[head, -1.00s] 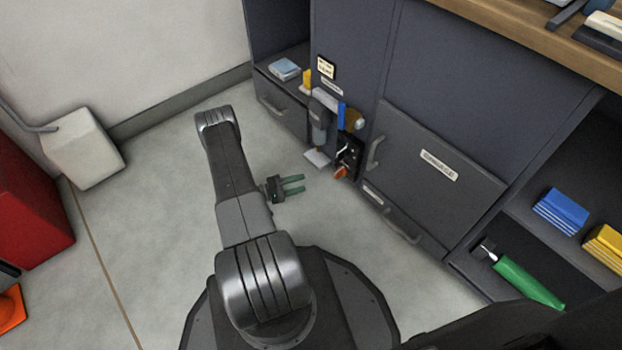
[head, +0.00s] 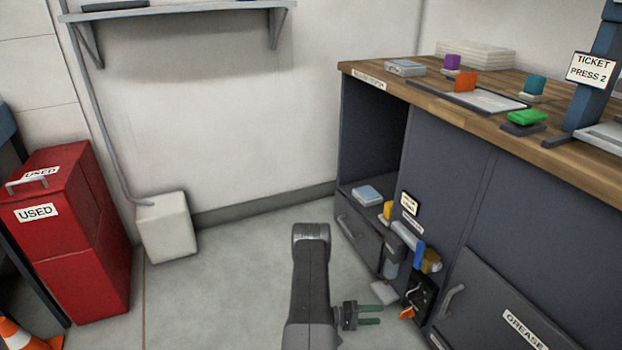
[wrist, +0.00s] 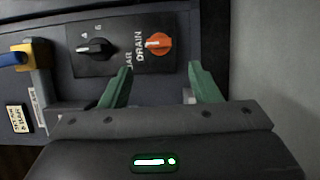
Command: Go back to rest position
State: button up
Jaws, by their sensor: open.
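My gripper (head: 370,314) is open, with its green fingers apart and nothing between them. It points at the lower front of the dark cabinet, low above the floor. In the wrist view my gripper (wrist: 160,88) faces a black panel with a black knob (wrist: 97,48) and an orange knob (wrist: 158,44) beside the word DRAIN. The fingers look apart from both knobs. The orange knob also shows in the head view (head: 407,312), just right of the fingertips.
A blue-handled valve (wrist: 14,60) sits left of the panel. The dark cabinet (head: 440,170) with a wooden top stands right, with a GREASE door (head: 500,310). A red USED bin (head: 75,235) and a white block (head: 166,228) stand left. The floor between is clear.

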aim_at(401, 315)
jog(key=d+b, duration=0.1)
jog(key=d, duration=0.6)
jog(key=shift+d, duration=0.25)
jog(key=a+p, duration=0.3)
jog(key=a, duration=1.1)
jog(key=d+m+b, duration=0.1)
jog(key=d, duration=0.3)
jog(key=d+m+y+b, duration=0.1)
jog(key=d+m, duration=0.1)
jog(key=d, duration=0.3)
jog(key=d+r+m+y+b, duration=0.1)
jog(key=d, duration=0.4)
jog(key=shift+s+m+t, duration=0.1)
jog(key=shift+m+t, duration=0.2)
jog(key=m+t+y, duration=0.1)
jog(key=m, duration=0.1)
jog(key=m+t, duration=0.1)
jog(key=m, duration=0.1)
jog(key=m+y, duration=0.1)
jog(key=m, duration=0.1)
jog(key=shift+s+d+r+t+y, duration=0.2)
jog(key=shift+s+r+t+y, duration=0.1)
jog(key=shift+s+t, duration=0.1)
jog(key=shift+s+m+t+y, duration=0.25)
jog(key=shift+m+t+y, duration=0.4)
jog(key=shift+m, duration=0.85)
